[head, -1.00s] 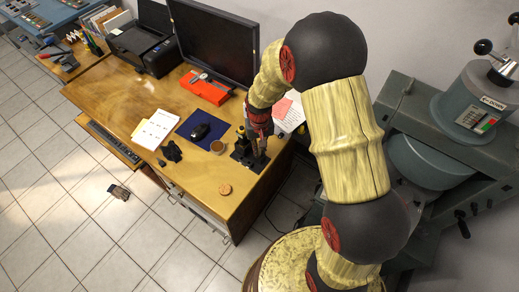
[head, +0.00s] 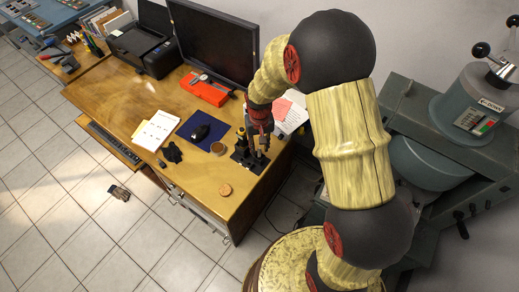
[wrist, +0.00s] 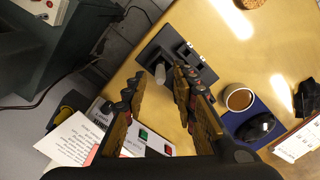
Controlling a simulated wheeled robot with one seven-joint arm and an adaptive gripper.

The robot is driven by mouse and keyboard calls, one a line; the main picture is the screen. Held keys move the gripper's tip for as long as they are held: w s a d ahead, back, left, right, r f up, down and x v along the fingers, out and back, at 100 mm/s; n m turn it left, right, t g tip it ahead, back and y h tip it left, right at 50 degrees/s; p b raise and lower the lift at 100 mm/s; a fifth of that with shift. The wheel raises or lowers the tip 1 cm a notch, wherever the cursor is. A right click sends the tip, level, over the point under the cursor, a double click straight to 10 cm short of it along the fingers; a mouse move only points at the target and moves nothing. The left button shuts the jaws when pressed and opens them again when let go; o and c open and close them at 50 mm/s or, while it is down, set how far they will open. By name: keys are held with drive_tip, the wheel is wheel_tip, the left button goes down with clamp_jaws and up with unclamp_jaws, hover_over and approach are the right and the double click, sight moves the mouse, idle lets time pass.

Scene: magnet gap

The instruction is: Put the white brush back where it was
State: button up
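A small whitish upright piece (wrist: 160,73), which looks like the white brush, stands at the black holder (wrist: 202,72) near the table's corner. In the wrist view it shows just beyond and between my fingertips, with no finger visibly touching it. My gripper (wrist: 155,92) has its two fingers spread apart with a clear gap. In the head view my gripper (head: 260,145) is over the black holder (head: 240,160), and the brush is too small to make out there. How deep the brush sits in the holder cannot be told.
A brown-filled cup (head: 217,148), a black mouse (head: 200,131) on a blue pad and a round cork-coloured piece (head: 225,189) lie near the holder. Papers (head: 291,117) lie behind my gripper. A monitor (head: 213,42) stands farther back. The table's front middle is clear.

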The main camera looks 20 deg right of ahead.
drive_tip(key=s+r+t+p, duration=0.1)
drive_tip(key=s+r, duration=0.2)
drive_tip(key=r, duration=0.9)
drive_tip(key=s+r+t+p, duration=0.1)
drive_tip(key=s+r, duration=0.3)
drive_tip(key=r, duration=0.9)
drive_tip(key=s+r+n+t, duration=0.1)
drive_tip(key=s+r, duration=0.3)
drive_tip(key=s, duration=0.3)
drive_tip(key=s+r+t, duration=0.2)
drive_tip(key=s+r, duration=0.3)
drive_tip(key=s, duration=0.3)
drive_tip(key=shift+n+t, duration=0.3)
drive_tip(key=shift+n, duration=0.1)
